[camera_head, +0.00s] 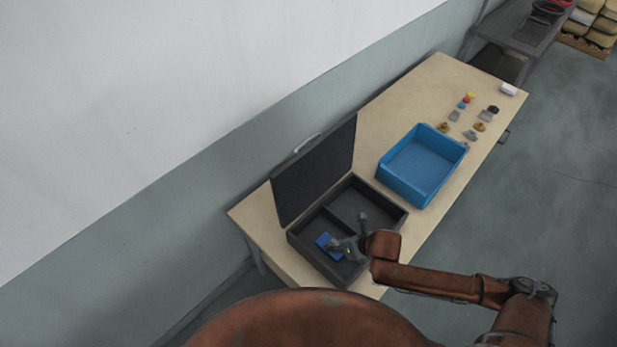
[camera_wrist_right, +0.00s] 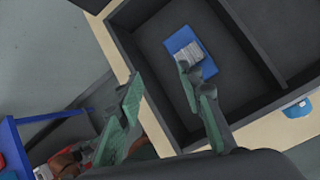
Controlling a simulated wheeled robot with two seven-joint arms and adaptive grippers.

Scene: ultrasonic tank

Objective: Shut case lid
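A black case (camera_head: 404,209) stands open on the near end of the table, its dark lid (camera_head: 315,175) raised and leaning back towards the wall. A divider splits the case into two compartments. A blue object with a pale patch (camera_head: 323,240) lies in the near left compartment; it also shows in the right wrist view (camera_wrist_right: 176,42). My right gripper (camera_head: 349,230) is over the case, beside the blue object, with its fingers spread and nothing between them. In the right wrist view its fingers (camera_wrist_right: 160,78) are apart. My left gripper is not in view.
A blue tray (camera_head: 384,177) stands to the right of the case on the wooden table (camera_head: 428,78). Several small coloured and grey items (camera_head: 470,135) and a white item (camera_head: 508,89) lie farther along. The wall (camera_head: 200,190) runs close behind the lid.

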